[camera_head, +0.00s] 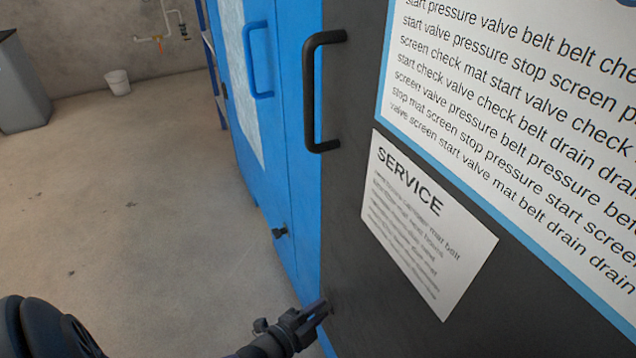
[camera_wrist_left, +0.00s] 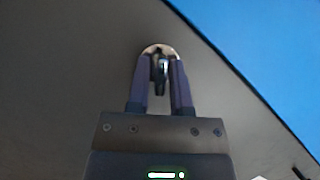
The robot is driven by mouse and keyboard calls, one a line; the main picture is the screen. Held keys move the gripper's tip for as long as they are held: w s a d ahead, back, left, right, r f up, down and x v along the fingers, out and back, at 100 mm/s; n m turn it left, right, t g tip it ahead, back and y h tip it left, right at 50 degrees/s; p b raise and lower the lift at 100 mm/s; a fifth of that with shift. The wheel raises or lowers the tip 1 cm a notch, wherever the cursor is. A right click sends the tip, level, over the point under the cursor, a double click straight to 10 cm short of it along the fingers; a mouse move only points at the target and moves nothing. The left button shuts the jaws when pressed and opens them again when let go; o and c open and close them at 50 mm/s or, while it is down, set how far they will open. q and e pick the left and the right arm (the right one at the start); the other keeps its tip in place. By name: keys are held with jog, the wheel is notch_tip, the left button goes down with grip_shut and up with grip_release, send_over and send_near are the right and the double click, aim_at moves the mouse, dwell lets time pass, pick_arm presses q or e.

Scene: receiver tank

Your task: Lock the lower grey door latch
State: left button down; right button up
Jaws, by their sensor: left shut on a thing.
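The grey door (camera_head: 345,215) fills the right of the head view, with a black bar handle (camera_head: 312,92) near its left edge. My left gripper (camera_head: 322,306) is at the lower left edge of this door. In the left wrist view my left gripper (camera_wrist_left: 160,62) has its two fingers closed around a small dark latch knob (camera_wrist_left: 161,66) on a round light base (camera_wrist_left: 158,48) on the grey surface. The fingers hide most of the latch, and I cannot tell its turn angle. My right gripper is not in view.
A blue door (camera_head: 275,160) with a blue handle (camera_head: 260,60) and a small black knob (camera_head: 279,232) stands left of the grey door. A service sheet (camera_head: 425,235) is on the grey door. The concrete floor (camera_head: 140,220) at left is open, with a white bucket (camera_head: 118,83) far back.

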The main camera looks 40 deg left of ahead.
pick_arm(q)
jog(key=m+t, duration=0.1)
jog(key=m, duration=0.2)
jog(key=shift+d+f+y+b, duration=0.1)
jog(key=shift+f+y+b, duration=0.05)
jog(key=shift+y+b, duration=0.25)
jog(key=shift+m+t, duration=0.5)
jog(key=shift+m, duration=0.4)
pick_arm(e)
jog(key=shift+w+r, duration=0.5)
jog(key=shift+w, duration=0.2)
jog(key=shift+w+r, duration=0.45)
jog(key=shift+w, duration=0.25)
pick_arm(q)
jog(key=shift+m, duration=0.4)
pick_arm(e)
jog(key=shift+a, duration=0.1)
pick_arm(q)
jog(key=c, duration=0.7)
grip_release()
jog(key=s+p, duration=0.1)
jog(key=s, duration=0.9)
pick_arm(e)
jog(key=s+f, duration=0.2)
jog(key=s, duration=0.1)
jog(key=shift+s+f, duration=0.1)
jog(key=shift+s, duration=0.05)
